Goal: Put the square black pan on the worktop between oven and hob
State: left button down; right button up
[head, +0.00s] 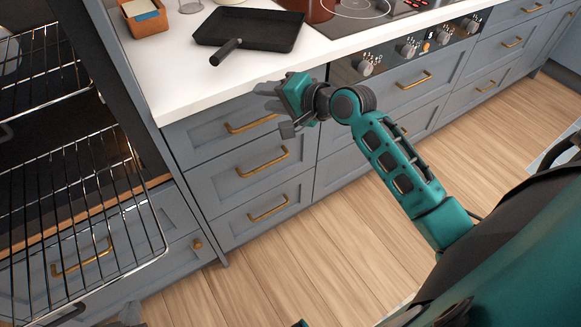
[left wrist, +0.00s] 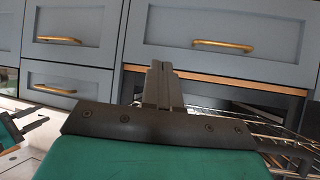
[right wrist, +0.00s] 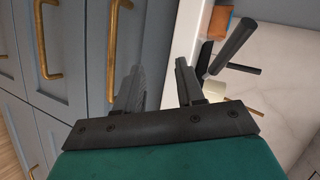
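The square black pan (head: 262,30) lies flat on the white worktop (head: 180,82) between the oven and the hob (head: 350,12). Its handle (head: 226,51) points toward the front edge. My right gripper (head: 272,100) is in front of the worktop edge, close to the drawer fronts, apart from the pan. In the right wrist view its fingers (right wrist: 157,85) are apart with nothing between them, and a dark handle-like bar (right wrist: 233,48) shows beyond. My left gripper (head: 130,314) barely shows at the bottom of the head view. In the left wrist view its fingers (left wrist: 160,85) are together and empty.
The oven is open at the left, with wire racks (head: 85,215) pulled out. A brown box (head: 146,18) stands on the worktop left of the pan. Blue drawers with brass handles (head: 257,160) line the front below. The wooden floor (head: 290,265) is clear.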

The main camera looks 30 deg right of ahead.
jog(key=s+a+f+n+h, duration=0.1)
jog(key=s+a+f+n, duration=0.2)
jog(key=s+f+n, duration=0.3)
jog(key=s+a+f+n+g+h, duration=0.1)
jog(key=s+a+f+n, duration=0.3)
jog(key=s+f+n, duration=0.3)
jog(key=s+f, duration=0.4)
jog(key=s, duration=0.3)
jog(key=shift+s+n+g+h, duration=0.25)
jog(key=shift+n+g+h, duration=0.05)
jog(key=shift+h, duration=0.1)
jog(key=shift+a+f, duration=0.1)
jog(key=r+p, duration=0.1)
jog(key=p, duration=0.1)
jog(key=r+p, duration=0.1)
jog(key=shift+s+d+r+h+p, duration=0.2)
jog(key=shift+d+r+h+p, duration=0.1)
jog(key=shift+d+r+p, duration=0.1)
